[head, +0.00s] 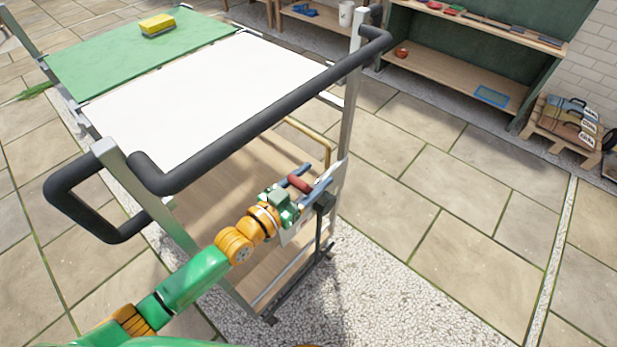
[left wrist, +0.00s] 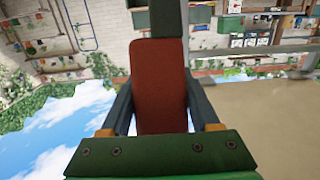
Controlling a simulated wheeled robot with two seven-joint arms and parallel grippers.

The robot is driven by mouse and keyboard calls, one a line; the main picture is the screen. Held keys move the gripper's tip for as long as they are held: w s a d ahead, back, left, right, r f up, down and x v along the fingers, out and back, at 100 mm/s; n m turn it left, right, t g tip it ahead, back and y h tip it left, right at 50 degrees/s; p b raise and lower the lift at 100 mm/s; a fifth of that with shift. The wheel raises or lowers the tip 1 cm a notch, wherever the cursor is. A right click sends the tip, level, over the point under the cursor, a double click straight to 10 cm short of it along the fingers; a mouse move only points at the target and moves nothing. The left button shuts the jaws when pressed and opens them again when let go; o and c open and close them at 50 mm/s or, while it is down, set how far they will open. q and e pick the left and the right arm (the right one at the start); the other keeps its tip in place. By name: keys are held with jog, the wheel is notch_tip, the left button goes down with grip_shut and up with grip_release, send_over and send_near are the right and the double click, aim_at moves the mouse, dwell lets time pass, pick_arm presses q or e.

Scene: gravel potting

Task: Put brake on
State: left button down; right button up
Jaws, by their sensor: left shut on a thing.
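The cart with a black push handle (head: 270,115) stands in front of me. A red grip (head: 300,184), which looks like the brake lever's, is at the cart's near right post. My left gripper (head: 312,181) is shut on this red grip, low beside the post. In the left wrist view the red grip (left wrist: 158,85) stands between the two dark fingers of my left gripper (left wrist: 160,100), with a dark green part above it. The lever's lower end is partly hidden by the gripper. My right gripper is not in view.
The cart's top has a white panel (head: 190,95) and a green panel (head: 105,65) with a yellow sponge (head: 157,24). A wooden lower shelf (head: 225,185) lies beneath. Shelving (head: 455,65) and a pallet of bags (head: 570,125) stand behind. Paved floor to the right is clear.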

pick_arm(q)
jog(key=w+d+g+y, duration=0.3)
jog(key=w+d+g, duration=0.2)
jog(key=w+d, duration=0.2)
jog(key=shift+w+r+y+p, duration=0.4)
jog(key=shift+w, duration=0.9)
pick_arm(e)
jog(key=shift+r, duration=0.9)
pick_arm(q)
jog(key=shift+c, duration=0.6)
grip_release()
jog(key=p+v, duration=0.2)
jog(key=v, duration=0.5)
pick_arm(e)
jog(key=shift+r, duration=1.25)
